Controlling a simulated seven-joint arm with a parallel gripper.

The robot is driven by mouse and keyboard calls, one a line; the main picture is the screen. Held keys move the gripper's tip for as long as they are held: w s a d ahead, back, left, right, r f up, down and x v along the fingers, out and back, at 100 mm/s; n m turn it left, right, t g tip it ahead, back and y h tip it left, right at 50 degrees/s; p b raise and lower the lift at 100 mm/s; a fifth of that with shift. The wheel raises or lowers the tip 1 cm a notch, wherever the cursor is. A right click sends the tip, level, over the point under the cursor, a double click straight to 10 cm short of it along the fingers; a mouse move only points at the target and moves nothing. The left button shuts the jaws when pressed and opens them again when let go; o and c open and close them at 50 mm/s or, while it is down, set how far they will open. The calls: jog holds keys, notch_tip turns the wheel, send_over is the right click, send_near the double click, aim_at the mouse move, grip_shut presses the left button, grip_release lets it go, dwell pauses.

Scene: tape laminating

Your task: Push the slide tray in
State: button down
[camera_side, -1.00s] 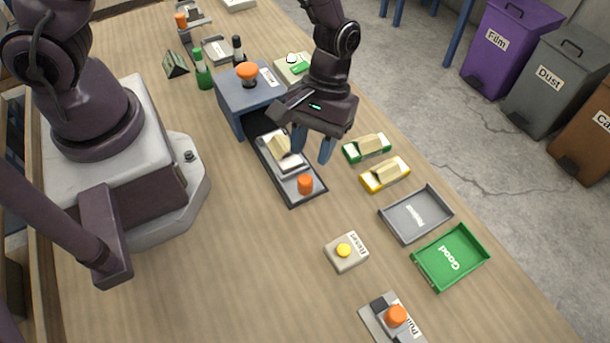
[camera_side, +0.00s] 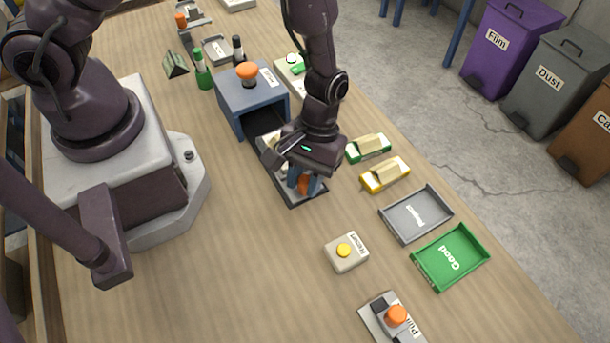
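The slide tray (camera_side: 290,201) is a dark, flat tray pulled out from the blue box (camera_side: 236,103) with an orange knob on top. The tray carries a pale block, mostly hidden behind my gripper. My gripper (camera_side: 304,185) is low over the tray's outer end, its blue fingers on either side of the tray's orange knob (camera_side: 304,187). The knob shows between the fingers. I cannot tell whether they press on it.
A green holder (camera_side: 368,149) and a yellow holder (camera_side: 384,175), each with a pale block, lie to the right. The grey tray (camera_side: 443,218), green "Good" tray (camera_side: 474,243) and yellow-button box (camera_side: 346,253) stand nearer the front. The table left of the slide tray is clear.

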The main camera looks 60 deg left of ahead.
jog(key=a, duration=0.9)
jog(key=c, duration=1.2)
grip_release()
jog(key=shift+o, duration=0.2)
jog(key=shift+r, duration=0.1)
jog(key=v, duration=1.3)
jog(key=shift+w, duration=0.1)
